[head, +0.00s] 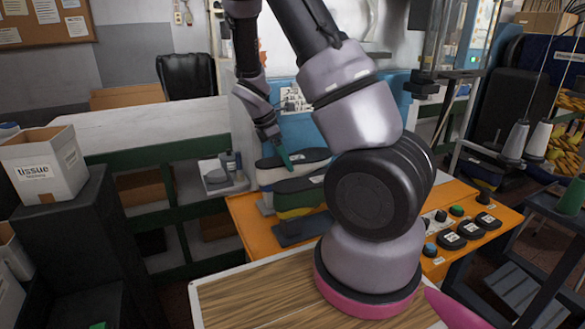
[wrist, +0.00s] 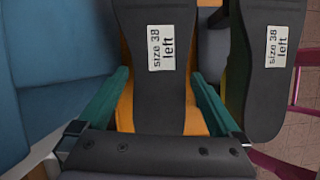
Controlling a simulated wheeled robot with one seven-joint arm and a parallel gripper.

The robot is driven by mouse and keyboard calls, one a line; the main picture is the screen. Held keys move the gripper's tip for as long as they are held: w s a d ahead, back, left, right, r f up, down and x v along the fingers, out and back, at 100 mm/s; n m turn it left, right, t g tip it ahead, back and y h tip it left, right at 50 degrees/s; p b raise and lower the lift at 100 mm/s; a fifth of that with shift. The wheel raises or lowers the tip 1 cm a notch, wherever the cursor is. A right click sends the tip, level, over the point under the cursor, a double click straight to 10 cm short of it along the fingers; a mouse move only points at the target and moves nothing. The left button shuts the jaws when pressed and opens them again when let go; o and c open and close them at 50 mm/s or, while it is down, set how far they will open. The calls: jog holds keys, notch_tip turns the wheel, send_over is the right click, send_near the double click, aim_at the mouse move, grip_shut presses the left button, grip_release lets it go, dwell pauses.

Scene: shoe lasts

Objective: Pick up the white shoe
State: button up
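Two shoe lasts with black soles facing up stand side by side on an orange bench. The rear one, the white shoe (head: 268,176), has a pale side and also shows in the wrist view (wrist: 160,105) with a "size 38 left" label. The front one, a green and yellow shoe (head: 294,199), is at right in the wrist view (wrist: 263,90) with the same label. My gripper (wrist: 160,76) is open, its green fingers on either side of the white shoe's narrow sole. Orange gaps show between fingers and sole. In the head view, a green finger (head: 283,153) reaches the rear shoe.
The orange bench (head: 250,225) carries round buttons (head: 468,230) at right. A blue machine (head: 300,128) stands behind the shoes. A small grey device (head: 223,172) is to their left. The front shoe stands close beside the white one.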

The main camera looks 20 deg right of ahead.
grip_shut()
jog(key=shift+r, duration=0.1)
